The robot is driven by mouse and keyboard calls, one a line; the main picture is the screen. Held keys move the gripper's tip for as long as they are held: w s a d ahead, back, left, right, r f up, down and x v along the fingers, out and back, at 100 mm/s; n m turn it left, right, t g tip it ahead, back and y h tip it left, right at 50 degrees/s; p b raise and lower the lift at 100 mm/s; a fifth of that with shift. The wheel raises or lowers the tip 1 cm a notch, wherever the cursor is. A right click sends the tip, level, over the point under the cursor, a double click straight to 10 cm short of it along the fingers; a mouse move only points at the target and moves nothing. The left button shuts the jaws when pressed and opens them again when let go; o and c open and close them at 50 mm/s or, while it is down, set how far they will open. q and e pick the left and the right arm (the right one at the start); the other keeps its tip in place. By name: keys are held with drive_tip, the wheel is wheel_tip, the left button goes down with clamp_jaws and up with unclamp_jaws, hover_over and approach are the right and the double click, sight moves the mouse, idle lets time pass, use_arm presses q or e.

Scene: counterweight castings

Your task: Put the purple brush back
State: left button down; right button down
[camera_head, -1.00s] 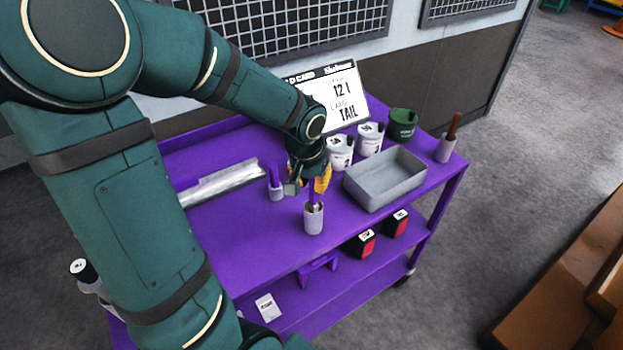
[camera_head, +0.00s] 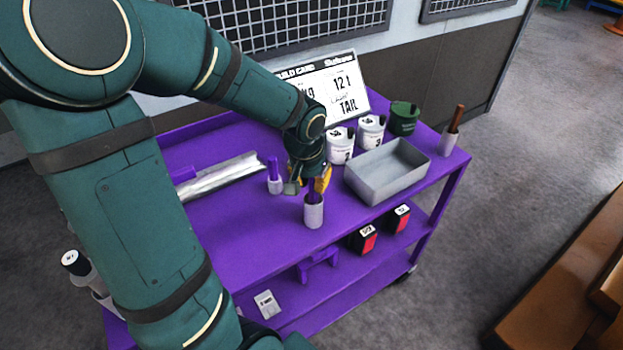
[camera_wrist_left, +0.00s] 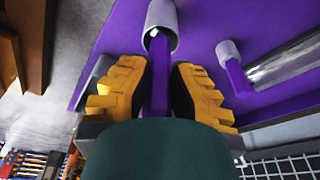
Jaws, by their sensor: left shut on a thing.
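My left gripper (camera_head: 315,178) is shut on the purple brush (camera_head: 314,192), whose handle stands upright between the yellow fingers. In the left wrist view the purple handle (camera_wrist_left: 160,85) runs between the gripper's fingers (camera_wrist_left: 158,92) to a light grey cup (camera_wrist_left: 162,22). The brush's lower end is inside that cup, which also shows near the cart's front edge in the head view (camera_head: 313,213). A second purple handle stands in another grey cup (camera_head: 274,184) just to the left. My right gripper is not in view.
The purple cart top (camera_head: 250,240) carries a grey tray (camera_head: 385,172), white tubs (camera_head: 341,146), a green tub (camera_head: 404,118) and a brown-handled tool in a cup (camera_head: 447,142). A silver channel (camera_head: 222,178) lies at left. A sign (camera_head: 335,90) stands behind. Black-and-red boxes (camera_head: 363,239) are on the lower shelf.

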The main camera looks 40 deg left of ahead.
use_arm(q)
drive_tip(key=shift+b+x, duration=0.8)
drive_tip(key=shift+x, duration=0.1)
drive_tip(key=c, duration=0.9)
unclamp_jaws()
drive_tip(key=shift+s, duration=0.2)
drive_tip(key=shift+c, duration=0.2)
drive_tip(key=v, duration=1.2)
